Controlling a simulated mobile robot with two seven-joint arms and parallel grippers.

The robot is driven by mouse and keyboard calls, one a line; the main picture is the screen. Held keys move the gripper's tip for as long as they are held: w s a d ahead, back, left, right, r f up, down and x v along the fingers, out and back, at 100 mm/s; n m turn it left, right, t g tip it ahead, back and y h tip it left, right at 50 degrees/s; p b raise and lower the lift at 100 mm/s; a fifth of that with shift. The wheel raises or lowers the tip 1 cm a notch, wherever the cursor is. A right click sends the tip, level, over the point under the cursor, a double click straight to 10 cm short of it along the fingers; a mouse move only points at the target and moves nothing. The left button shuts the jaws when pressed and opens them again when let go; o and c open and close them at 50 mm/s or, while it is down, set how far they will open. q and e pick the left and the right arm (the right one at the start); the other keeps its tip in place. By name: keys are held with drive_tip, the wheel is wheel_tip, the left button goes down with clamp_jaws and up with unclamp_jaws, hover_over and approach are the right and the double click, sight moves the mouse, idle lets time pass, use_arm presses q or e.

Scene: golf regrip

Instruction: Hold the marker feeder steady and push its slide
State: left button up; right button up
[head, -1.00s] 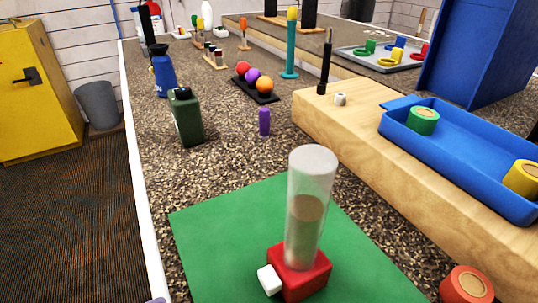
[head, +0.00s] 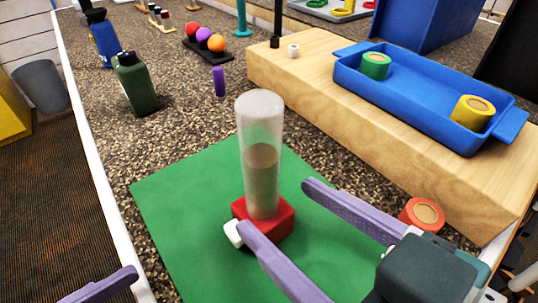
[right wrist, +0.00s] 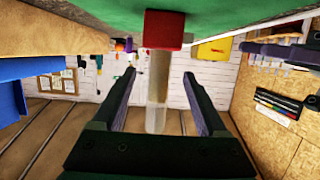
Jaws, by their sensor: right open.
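The marker feeder has a clear upright tube (head: 261,120) with brown contents, on a red base (head: 281,224). A white slide (head: 233,232) sticks out of the base's left side. My right gripper (head: 272,206) is open, its purple fingers reaching in from the lower right. One fingertip is in front of the base by the slide and the other is to the right of the feeder. In the right wrist view, the tube (right wrist: 158,85) and red base (right wrist: 165,30) appear between the spread fingers. One purple finger of my left gripper (head: 100,286) shows at the lower left; its opening is hidden.
The feeder stands on a green mat (head: 190,195). A red round piece (head: 422,213) lies right of it. A wooden block (head: 400,150) carries a blue tray (head: 410,107) with green and yellow pieces. A dark green bottle (head: 133,85) and purple marker (head: 218,80) stand behind.

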sight(246, 179)
drive_tip(key=x, duration=0.8)
drive_tip(key=shift+w+a, duration=0.1)
clamp_jaws()
idle(0.4)
use_arm(q)
drive_tip(key=shift+c, duration=0.2)
idle(0.4)
clamp_jaws()
idle(1.5)
